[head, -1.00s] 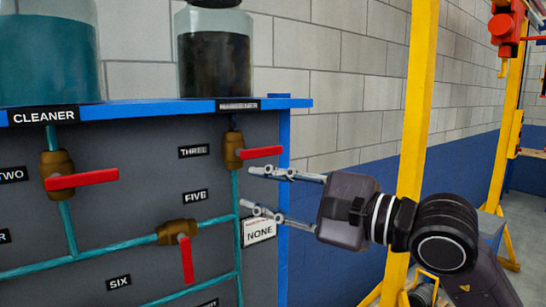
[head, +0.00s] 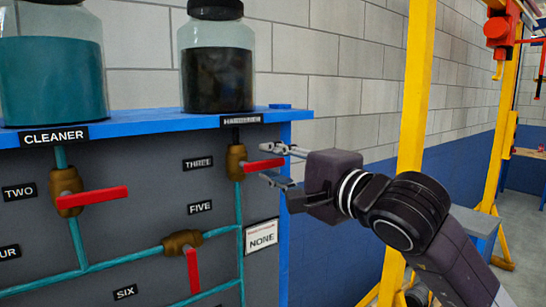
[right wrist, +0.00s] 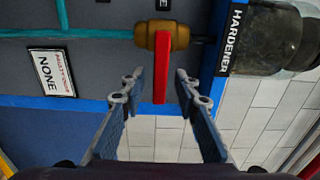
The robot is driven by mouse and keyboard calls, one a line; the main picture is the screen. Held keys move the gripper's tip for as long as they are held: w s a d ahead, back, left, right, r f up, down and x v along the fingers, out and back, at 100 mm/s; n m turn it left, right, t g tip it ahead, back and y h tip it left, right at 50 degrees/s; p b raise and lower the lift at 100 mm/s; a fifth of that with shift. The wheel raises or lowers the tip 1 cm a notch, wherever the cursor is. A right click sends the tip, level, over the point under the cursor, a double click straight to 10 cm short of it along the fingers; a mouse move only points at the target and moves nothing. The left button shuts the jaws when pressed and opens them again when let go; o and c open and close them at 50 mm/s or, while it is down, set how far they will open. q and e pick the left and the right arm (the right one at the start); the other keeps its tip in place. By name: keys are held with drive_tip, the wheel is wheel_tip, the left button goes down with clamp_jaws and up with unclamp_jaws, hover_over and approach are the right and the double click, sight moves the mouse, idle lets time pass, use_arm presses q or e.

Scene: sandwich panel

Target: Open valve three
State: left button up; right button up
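In the right wrist view the red handle (right wrist: 161,72) reaches between the two open fingers (right wrist: 157,85), apart from both. My left gripper is not in view.
Valve two (head: 90,198) and valve five (head: 190,260) have red handles on the same grey panel. Jars (head: 217,65) stand on the blue shelf (head: 150,122) above. A yellow post (head: 412,130) rises behind my right arm.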

drive_tip(key=shift+w, duration=0.1)
clamp_jaws()
idle(0.4)
